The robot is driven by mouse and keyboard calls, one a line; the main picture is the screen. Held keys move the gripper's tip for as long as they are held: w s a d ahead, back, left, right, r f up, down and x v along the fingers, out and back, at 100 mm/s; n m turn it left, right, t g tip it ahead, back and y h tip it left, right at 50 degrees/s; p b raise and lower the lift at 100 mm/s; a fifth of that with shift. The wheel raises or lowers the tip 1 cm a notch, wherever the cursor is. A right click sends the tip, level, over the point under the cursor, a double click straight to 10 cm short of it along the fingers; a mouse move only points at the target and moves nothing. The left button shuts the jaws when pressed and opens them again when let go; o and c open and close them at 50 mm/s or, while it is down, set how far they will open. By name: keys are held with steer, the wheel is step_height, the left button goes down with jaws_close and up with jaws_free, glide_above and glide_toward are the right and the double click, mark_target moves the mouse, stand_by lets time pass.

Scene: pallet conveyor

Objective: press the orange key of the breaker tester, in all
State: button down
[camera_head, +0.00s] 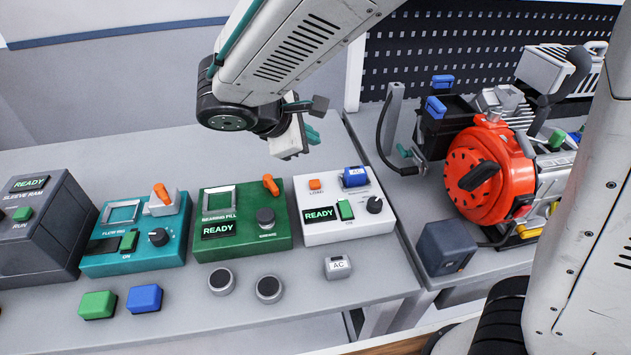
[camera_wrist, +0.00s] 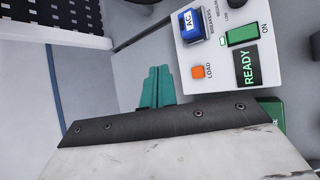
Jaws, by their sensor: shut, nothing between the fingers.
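The white tester box (camera_head: 343,223) stands at the right end of the bench row. Its orange key (camera_head: 315,184), marked LOAD, is at the upper left of its face. The key also shows in the wrist view (camera_wrist: 198,72). Its display reads READY. A blue AC block (camera_head: 355,177) sits on the box's upper right, with a green ON switch (camera_head: 345,210) and a black knob (camera_head: 374,205) below it. My gripper (camera_head: 312,135) hangs above and behind the box, apart from it. Its teal fingers (camera_wrist: 156,88) are shut and empty, left of the key in the wrist view.
Left of the tester stand a green box (camera_head: 240,232), a teal box (camera_head: 130,250) and a grey box (camera_head: 45,225). A white AC block (camera_head: 338,267), two dark round pieces, and green and blue blocks lie in front. A red machine (camera_head: 480,175) stands right.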

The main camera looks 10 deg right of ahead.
mark_target(311, 185)
steer(key=shift+f, duration=0.1)
steer(key=shift+f, duration=4.3)
steer(key=shift+f, duration=0.4)
steer(key=shift+f, duration=0.5)
steer(key=shift+r, duration=0.95)
steer(key=shift+r, duration=0.1)
